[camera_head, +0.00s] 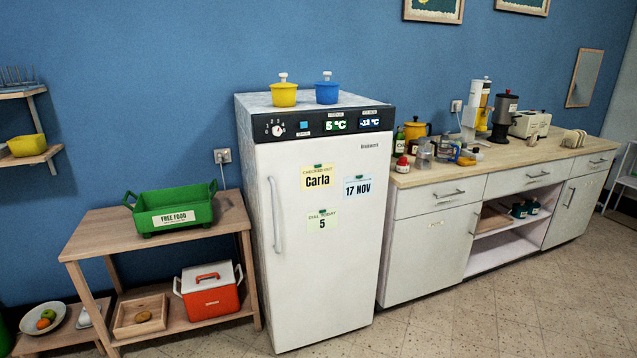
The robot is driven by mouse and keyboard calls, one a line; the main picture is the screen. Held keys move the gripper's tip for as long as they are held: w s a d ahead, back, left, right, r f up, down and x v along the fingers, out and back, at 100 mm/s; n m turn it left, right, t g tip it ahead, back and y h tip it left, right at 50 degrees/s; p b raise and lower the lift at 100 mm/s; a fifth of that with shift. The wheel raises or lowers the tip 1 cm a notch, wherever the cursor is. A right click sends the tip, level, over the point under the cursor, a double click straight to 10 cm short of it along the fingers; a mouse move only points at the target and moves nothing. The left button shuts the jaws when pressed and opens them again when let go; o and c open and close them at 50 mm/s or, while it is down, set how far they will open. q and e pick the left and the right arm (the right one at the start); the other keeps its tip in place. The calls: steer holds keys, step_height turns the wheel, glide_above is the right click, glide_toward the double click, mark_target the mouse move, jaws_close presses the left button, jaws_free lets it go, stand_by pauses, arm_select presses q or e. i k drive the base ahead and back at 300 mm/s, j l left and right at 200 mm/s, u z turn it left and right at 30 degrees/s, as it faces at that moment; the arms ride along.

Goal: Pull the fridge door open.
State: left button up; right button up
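The white fridge (335,270) stands against the blue wall in the middle of the head view. Its door looks shut. A long vertical white handle (275,217) runs along the left side of the door. Paper notes (318,177) are held on the door front, one reading "Carla". A dark panel (330,125) with a dial and lit displays spans the top. Neither of my grippers shows in this view.
A wooden table (90,250) with a green crate (172,210) stands left of the fridge. Below sits a red-white cooler (208,290). A counter (430,240) stands close on the right. Yellow (284,94) and blue (327,92) pots stand on the fridge. The floor in front looks clear.

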mark_target(322, 200)
steer(key=i+l, duration=0.25)
steer(key=i, duration=0.3)
steer(key=i+l+u, duration=0.1)
steer(key=i+l, duration=0.2)
steer(key=i, duration=0.25)
steer(key=i+l, duration=0.3)
steer(key=i, duration=0.2)
steer(key=i+l+u, duration=0.15)
steer(key=i+l, duration=0.15)
steer(key=i, duration=0.25)
